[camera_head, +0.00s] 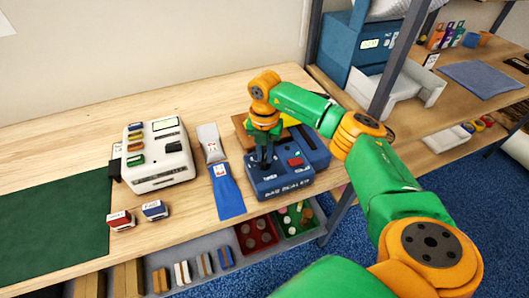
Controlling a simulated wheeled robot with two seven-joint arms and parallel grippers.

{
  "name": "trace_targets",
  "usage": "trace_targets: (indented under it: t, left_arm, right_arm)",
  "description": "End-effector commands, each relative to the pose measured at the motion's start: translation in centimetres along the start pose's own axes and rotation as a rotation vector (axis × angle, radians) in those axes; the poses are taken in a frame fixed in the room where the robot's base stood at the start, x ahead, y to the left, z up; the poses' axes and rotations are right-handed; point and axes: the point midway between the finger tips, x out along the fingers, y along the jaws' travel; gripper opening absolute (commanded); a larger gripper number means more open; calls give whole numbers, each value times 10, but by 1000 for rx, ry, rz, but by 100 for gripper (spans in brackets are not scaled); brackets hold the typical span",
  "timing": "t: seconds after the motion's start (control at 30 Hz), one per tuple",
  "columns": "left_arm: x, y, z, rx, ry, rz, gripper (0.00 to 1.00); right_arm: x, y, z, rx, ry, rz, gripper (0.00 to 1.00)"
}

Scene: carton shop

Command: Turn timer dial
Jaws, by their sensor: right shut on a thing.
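The blue bag sealer (285,186) stands near the right end of the wooden table, with a red button (295,162) on its top. My right arm reaches in from the right, and my right gripper (264,165) points down over the left part of the sealer's top, by the "TIMER" lettering. It is shut on the timer dial, which is mostly hidden by the dark fingers, so its setting cannot be read. My left gripper is not in view.
Left of the sealer lie a blue bag (227,190) and a grey bag (211,142). A white machine (158,170), two small stamps and a green mat (55,225) are further left. A dark shelf post (395,65) rises at right. The table's back is clear.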

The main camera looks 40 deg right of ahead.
Motion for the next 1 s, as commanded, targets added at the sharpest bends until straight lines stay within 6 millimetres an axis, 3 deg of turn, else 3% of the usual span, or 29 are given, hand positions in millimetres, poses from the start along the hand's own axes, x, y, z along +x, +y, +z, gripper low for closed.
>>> trace_targets:
  t: [0.5, 0.53, 0.63, 0.9, 1.0]
  left_arm:
    - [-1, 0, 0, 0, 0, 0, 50]
    - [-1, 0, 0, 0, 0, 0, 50]
    - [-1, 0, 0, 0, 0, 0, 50]
    - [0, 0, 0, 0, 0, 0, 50]
    - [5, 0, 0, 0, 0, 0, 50]
  right_arm:
    - [-2, 0, 1, 20, -4, 4, 0]
    - [-2, 0, 1, 20, -4, 4, 19]
    - [-1, 0, 1, 19, -4, 3, 46]
    - [-1, 0, 0, 19, -1, 2, 46]
    - [-9, 1, 1, 18, -2, 4, 46]
